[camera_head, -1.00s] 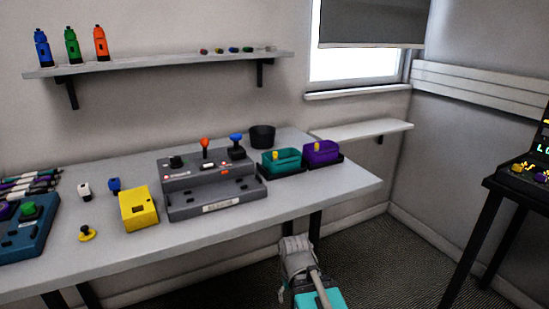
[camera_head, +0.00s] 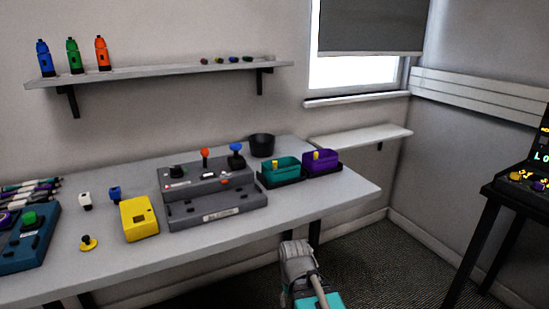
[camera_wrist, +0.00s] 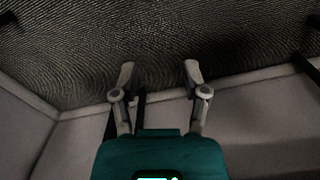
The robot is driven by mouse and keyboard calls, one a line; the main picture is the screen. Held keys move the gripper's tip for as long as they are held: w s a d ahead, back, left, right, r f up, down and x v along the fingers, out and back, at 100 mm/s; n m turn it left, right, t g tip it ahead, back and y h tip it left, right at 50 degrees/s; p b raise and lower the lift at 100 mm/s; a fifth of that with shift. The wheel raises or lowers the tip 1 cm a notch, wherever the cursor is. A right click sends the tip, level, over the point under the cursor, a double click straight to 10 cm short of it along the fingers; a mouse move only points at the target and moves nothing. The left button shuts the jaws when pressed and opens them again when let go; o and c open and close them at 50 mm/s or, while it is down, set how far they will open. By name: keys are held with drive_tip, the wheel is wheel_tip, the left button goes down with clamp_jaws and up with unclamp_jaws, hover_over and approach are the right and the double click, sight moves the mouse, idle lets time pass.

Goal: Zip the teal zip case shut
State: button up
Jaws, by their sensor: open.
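The teal zip case (camera_head: 282,173) stands at the right part of the desk, in a dark holder. It looks open at the top, with a yellow piece, perhaps its zip pull, at its back left. My gripper (camera_wrist: 158,68) is open and empty in the wrist view, with its two fingers apart over carpet. In the head view my arm's end shows low in front of the desk, apart from the case; its fingers cannot be made out there. The case is not visible in the wrist view.
A purple case (camera_head: 321,166) stands right beside the teal one. A black cup (camera_head: 262,145) is behind them. A grey control box (camera_head: 211,196) with joysticks stands to their left, then a yellow box (camera_head: 139,219). The desk (camera_head: 345,190) is bare along its front right.

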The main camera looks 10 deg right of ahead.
wheel_tip(320, 180, up, 30)
drive_tip(key=w+p, duration=0.2)
drive_tip(key=p, duration=2.7)
wheel_tip(320, 180, up, 16)
drive_tip(key=r+m+p, duration=0.1)
drive_tip(key=m+p, duration=0.5)
drive_tip(key=p, duration=1.1)
hover_over(275, 165)
drive_tip(key=shift+w+f, duration=0.25)
drive_tip(key=shift+w, duration=0.15)
drive_tip(key=shift+f+b, duration=0.1)
drive_tip(key=shift+b, duration=0.25)
wheel_tip(275, 165, down, 14)
drive_tip(key=b, duration=1.3)
drive_tip(key=shift+b, duration=0.3)
drive_tip(key=shift+r, duration=0.2)
